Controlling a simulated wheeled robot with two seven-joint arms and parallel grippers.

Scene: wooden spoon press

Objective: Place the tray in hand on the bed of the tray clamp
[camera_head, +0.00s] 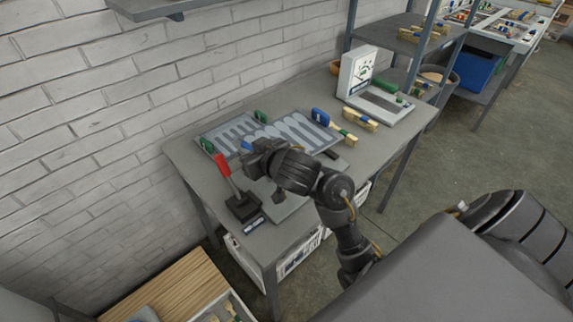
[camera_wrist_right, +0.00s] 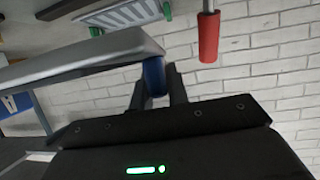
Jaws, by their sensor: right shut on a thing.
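The grey tray (camera_head: 295,128) with spoon-shaped slots and blue end tabs is in my right gripper (camera_head: 258,150). The gripper is shut on its near blue tab, which also shows between the fingers in the right wrist view (camera_wrist_right: 154,78). The tray's grey edge (camera_wrist_right: 85,62) reaches left there. The tray clamp has a red lever (camera_head: 223,165) on a black base (camera_head: 243,207), with a grey bed plate (camera_head: 284,208) beside it, partly hidden by my arm. The lever's red grip (camera_wrist_right: 208,37) shows in the wrist view. My left gripper is out of view.
A similar tray with green tabs (camera_head: 222,133) lies behind on the grey table (camera_head: 182,152). A brick wall runs along the back. A wooden-topped surface (camera_head: 165,285) is at lower left.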

